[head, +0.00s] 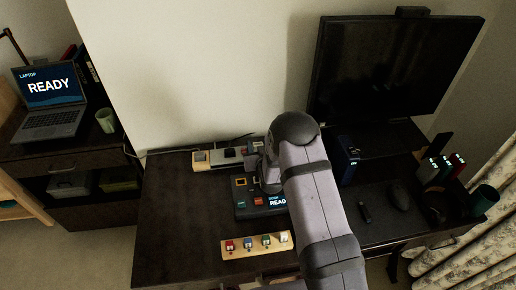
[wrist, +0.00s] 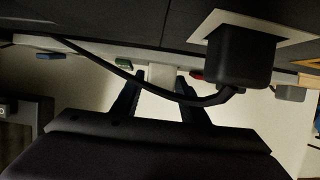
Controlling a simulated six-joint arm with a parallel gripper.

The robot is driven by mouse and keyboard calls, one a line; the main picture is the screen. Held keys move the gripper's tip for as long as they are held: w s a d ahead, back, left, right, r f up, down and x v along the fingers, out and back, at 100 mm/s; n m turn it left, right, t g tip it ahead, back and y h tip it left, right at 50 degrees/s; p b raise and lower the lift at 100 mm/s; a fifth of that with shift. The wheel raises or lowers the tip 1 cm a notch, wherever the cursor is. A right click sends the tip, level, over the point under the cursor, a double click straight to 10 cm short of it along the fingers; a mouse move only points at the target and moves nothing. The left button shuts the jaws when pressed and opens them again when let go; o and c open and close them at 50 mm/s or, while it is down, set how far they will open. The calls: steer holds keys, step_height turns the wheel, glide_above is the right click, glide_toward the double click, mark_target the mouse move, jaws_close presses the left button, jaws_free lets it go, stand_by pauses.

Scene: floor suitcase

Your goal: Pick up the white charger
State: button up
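In the wrist view, a small white block that looks like the white charger (wrist: 160,75) stands between the tips of my gripper (wrist: 162,84). The two dark fingers are apart, one on each side of it and very near its sides. I cannot tell whether they press on it. A black cable crosses in front of the fingers. In the head view, my arm hides the gripper and the charger at the back of the desk (head: 180,225).
A black plug block (wrist: 240,55) with the cable sits right beside the fingers. A power strip (head: 203,160) lies along the wall. A panel (head: 244,206) reading READY and a wooden board (head: 256,245) with coloured pieces lie in front. A monitor (head: 385,70) stands right.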

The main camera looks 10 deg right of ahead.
mark_target(258, 144)
steer(key=c, duration=0.8)
steer(key=shift+c, duration=0.2)
steer(key=shift+r, duration=0.1)
steer(key=shift+r+b, duration=0.8)
steer(key=shift+r, duration=4.1)
